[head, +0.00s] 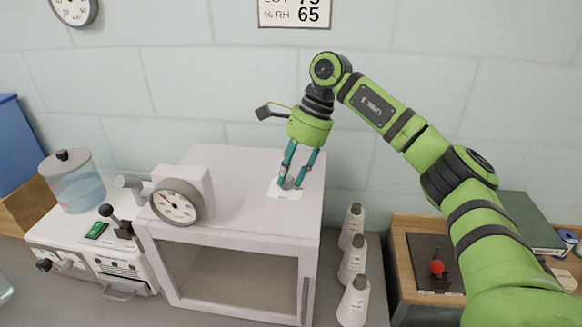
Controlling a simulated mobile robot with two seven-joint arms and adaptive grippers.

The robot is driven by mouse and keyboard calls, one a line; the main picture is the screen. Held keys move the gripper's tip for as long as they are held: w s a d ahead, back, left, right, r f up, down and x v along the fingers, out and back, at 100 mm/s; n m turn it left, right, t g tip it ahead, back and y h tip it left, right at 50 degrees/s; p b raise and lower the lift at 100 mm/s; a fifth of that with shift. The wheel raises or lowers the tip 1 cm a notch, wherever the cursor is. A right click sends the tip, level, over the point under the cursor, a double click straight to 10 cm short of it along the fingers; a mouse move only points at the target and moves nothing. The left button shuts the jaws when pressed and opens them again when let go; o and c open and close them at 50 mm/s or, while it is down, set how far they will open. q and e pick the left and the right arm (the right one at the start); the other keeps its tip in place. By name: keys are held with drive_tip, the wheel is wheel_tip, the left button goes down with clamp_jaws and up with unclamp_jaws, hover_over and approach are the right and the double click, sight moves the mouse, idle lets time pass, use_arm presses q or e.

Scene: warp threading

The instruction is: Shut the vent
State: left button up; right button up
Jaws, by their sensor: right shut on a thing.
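The vent shows as a small pale plate (284,194) on top of the white cabinet (240,165), towards its right side. A small grey knob stands on the plate, mostly hidden between my fingers. My right gripper (292,185) points down from above and its teal fingers are shut on the vent knob. How far the vent is open cannot be told from this view. My left gripper is not in view.
A round dial gauge (176,202) sits at the cabinet's front left. A white machine (100,260) with a water tank (73,182) stands left of it. Several white cones (353,260) line the cabinet's right side. A red-knobbed lever (437,267) is farther right.

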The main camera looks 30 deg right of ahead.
idle(0.6)
drive_tip(key=o, duration=1.1)
drive_tip(key=shift+w+a, duration=0.1)
drive_tip(key=shift+w, duration=0.05)
drive_tip(key=v, duration=1.2)
drive_tip(key=shift+a, duration=0.1)
